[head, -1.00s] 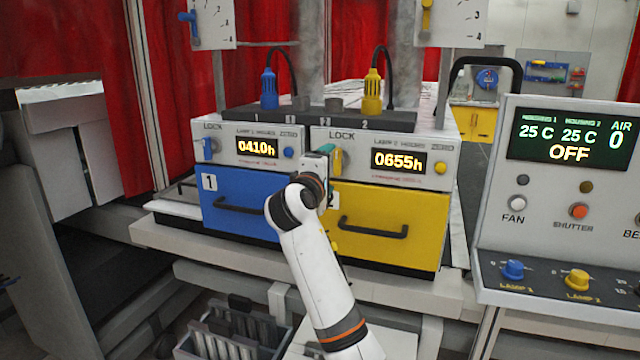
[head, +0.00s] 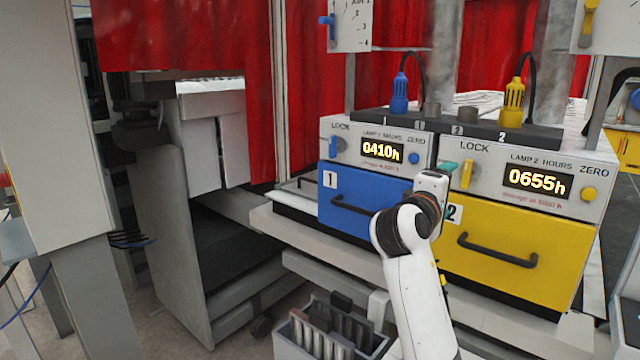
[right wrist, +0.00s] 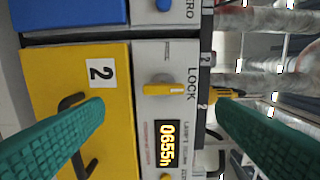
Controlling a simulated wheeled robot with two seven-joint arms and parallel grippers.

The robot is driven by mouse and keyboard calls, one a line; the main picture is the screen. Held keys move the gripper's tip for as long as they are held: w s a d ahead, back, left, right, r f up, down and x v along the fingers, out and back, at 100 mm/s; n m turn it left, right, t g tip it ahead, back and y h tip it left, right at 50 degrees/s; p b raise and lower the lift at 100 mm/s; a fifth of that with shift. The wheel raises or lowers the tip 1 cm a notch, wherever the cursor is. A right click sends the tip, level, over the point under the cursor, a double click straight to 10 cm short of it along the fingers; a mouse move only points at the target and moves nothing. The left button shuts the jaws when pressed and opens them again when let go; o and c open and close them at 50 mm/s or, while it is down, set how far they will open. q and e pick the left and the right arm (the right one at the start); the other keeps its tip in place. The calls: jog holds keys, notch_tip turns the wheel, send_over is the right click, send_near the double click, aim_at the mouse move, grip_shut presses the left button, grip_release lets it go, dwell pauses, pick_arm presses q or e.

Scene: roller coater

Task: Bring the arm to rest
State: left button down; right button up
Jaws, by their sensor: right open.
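My right arm reaches up from the bottom of the head view. Its gripper (head: 446,168) has teal fingers and is just left of the yellow lock knob (head: 467,174) on the lamp 2 panel. In the right wrist view the two teal fingers (right wrist: 145,125) are wide apart with nothing between them. The yellow lock knob (right wrist: 165,89) shows beyond the gap, and the view is turned sideways. Whether a finger touches the panel cannot be told. My left gripper is not in view.
The blue drawer (head: 362,205) and the yellow drawer (head: 510,255) sit closed behind the arm. Lamp plugs, blue (head: 399,95) and yellow (head: 512,102), stand on top. A grey crate (head: 300,345) is below. Grey cabinets stand at the left.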

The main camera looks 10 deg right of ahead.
jog(key=s+a+f+m+g+y, duration=0.1)
jog(key=s+a+f+y, duration=0.2)
jog(key=f, duration=0.7)
jog(key=s+f+g+y, duration=0.15)
jog(key=s+f, duration=0.35)
jog(key=f, duration=0.5)
jog(key=s+a+f+m+y, duration=0.1)
jog(key=s+a+f+y, duration=0.2)
jog(key=f, duration=0.7)
jog(key=s+a+f+m+g+y, duration=0.15)
jog(key=s+f, duration=0.25)
jog(key=s, duration=0.5)
jog(key=s+a+f+m+g+y, duration=0.1)
jog(key=s+a+f+g+y, duration=0.2)
jog(key=s, duration=0.5)
jog(key=s+a+f+m+g+y, duration=0.1)
jog(key=s+a+f+m+y, duration=0.15)
jog(key=s+f, duration=0.5)
notch_tip(320, 180, down, 25)
jog(key=s+n+g, duration=0.1)
jog(key=s+g, duration=0.1)
jog(key=s, duration=0.1)
jog(key=s+d+f, duration=0.3)
jog(key=s+f, duration=1.2)
jog(key=shift+s+g+h, duration=0.3)
jog(key=shift+g+h, duration=0.1)
jog(key=shift+h, duration=0.05)
